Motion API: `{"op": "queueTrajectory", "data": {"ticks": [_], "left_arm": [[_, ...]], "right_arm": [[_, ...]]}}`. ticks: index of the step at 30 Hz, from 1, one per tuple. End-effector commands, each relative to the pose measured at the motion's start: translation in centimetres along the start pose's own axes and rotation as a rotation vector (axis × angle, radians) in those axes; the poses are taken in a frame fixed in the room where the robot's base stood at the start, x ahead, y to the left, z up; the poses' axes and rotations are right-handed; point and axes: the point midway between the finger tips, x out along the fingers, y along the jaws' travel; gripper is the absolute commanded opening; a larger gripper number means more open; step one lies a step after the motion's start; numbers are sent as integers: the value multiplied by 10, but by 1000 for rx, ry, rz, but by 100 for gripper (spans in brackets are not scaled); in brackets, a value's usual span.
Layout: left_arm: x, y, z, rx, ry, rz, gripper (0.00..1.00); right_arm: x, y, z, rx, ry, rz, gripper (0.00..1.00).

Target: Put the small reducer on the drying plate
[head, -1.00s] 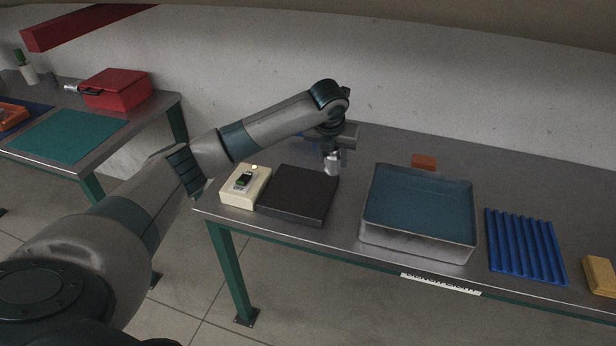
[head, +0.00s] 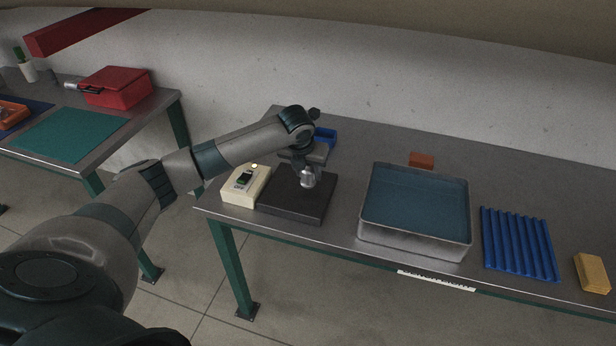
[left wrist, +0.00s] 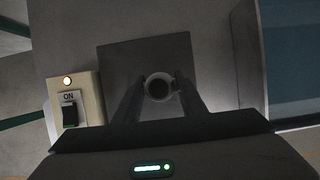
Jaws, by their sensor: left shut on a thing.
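The small reducer (head: 307,179) is a short silvery metal piece, held upright in my left gripper (head: 306,170). In the left wrist view its round open end (left wrist: 159,87) shows between the two fingers (left wrist: 158,92). The drying plate (head: 286,203) is a flat black square slab near the left end of the table. The reducer is over the plate, right of its middle in the wrist view (left wrist: 120,66). I cannot tell whether its underside touches the plate. My right gripper is not in view.
A cream switch box (head: 241,192) with a lit lamp stands against the plate's left side. A grey basin of blue liquid (head: 414,240) is to the right, then a blue ribbed rack (head: 519,244) and a yellow block (head: 591,273). A blue bin (head: 325,136) is behind my gripper.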

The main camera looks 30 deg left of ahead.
Motion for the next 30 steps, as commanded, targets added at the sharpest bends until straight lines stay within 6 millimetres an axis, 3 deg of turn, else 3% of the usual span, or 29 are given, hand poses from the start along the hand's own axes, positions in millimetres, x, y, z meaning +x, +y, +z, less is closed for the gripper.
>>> {"op": "queueTrajectory", "data": {"ticks": [7, 18, 19, 21, 30], "left_arm": [[22, 0, -10, 0, 1, 0, 5], [25, 0, -10, 1, -1, 1, 5], [26, 0, -11, 1, 1, 2, 42], [26, 0, -11, 1, 1, 2, 56], [25, 0, -11, 1, 1, 1, 56]], "right_arm": [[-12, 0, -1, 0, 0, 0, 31], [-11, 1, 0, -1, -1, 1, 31], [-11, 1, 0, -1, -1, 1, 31], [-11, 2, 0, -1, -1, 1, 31], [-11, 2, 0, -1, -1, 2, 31]]}}
